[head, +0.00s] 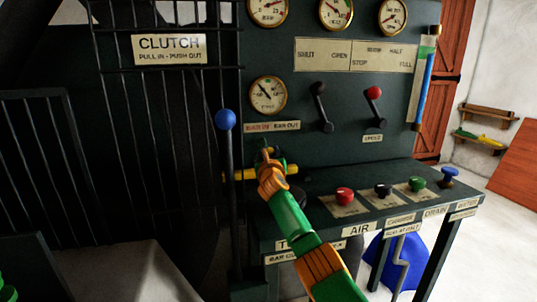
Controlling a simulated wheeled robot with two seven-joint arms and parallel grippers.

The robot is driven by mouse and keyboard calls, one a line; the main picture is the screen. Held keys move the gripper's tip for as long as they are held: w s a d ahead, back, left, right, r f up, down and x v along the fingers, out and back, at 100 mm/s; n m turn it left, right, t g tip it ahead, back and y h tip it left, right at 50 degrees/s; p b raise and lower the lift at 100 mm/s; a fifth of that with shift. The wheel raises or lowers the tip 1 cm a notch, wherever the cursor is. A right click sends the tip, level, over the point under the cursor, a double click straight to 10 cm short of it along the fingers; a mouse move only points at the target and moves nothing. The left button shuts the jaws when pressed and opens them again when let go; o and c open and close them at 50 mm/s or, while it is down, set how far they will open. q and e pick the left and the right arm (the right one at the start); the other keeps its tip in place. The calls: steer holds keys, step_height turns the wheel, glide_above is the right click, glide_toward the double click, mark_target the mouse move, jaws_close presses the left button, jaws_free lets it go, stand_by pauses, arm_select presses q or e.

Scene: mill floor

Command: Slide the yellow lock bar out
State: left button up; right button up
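The yellow lock bar (246,176) lies level across the lower left of the dark control panel, beside the clutch lever. Its left end shows by the lever and its right end shows just right of my gripper. My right gripper (267,157), on a green and orange arm from the lower right, is at the bar's middle and hides that part. The fingers are small and dark, so I cannot tell whether they are closed on the bar. A "bar in / bar out" label (272,127) sits above. My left gripper is not in view.
The clutch lever (225,121) with its blue knob stands upright close left of the bar. A shelf with red (344,196), black (383,190) and green (416,184) knobs juts out at right. Two levers (319,106) and several gauges are above. A dark grille fills the left.

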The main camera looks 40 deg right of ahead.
jaws_close()
steer(key=shift+d+r+p, duration=0.15)
steer(key=shift+p, duration=0.2)
steer(key=s+d+p, duration=0.3)
steer(key=d, duration=0.3)
steer(key=shift+s+p, duration=0.2)
steer(key=shift+p, duration=0.2)
steer(key=shift+o, duration=2)
jaws_free()
steer(key=o, duration=0.3)
steer(key=shift+s+d, duration=0.1)
steer(key=shift+d, duration=0.15)
